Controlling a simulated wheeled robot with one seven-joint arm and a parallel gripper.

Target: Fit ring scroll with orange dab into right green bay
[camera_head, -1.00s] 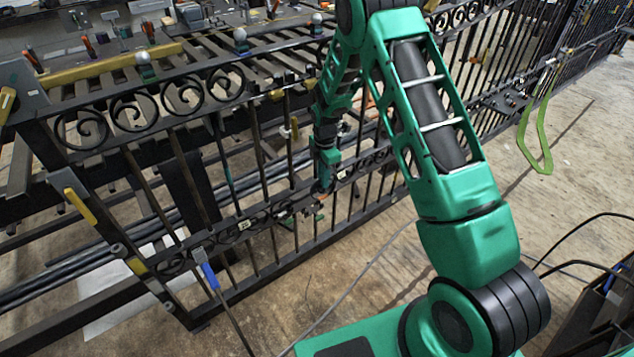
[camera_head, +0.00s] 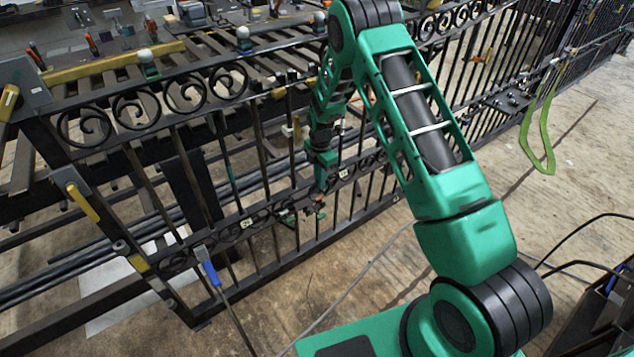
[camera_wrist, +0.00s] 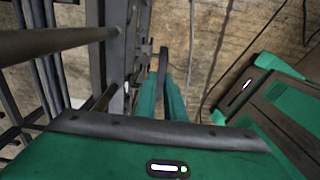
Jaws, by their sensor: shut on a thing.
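My gripper (camera_head: 318,203) is low at the gate's lower scroll rail (camera_head: 262,218), right of its middle. In the wrist view, my gripper's green fingers (camera_wrist: 166,92) are shut on a dark ring scroll (camera_wrist: 163,66), seen nearly edge-on. The scroll is small in the head view, with an orange speck near the fingertips. Small green marks (camera_head: 287,217) show on the lower rail just left of my gripper. I cannot tell which bay each marks, nor whether the scroll touches the rail.
The black gate's upright bars (camera_head: 262,150) stand close beside my gripper. A row of scrolls (camera_head: 150,103) fills the upper rail. A blue-handled tool (camera_head: 211,274) leans at the lower left. A green strap (camera_head: 540,135) hangs at the right. Bare floor lies in front.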

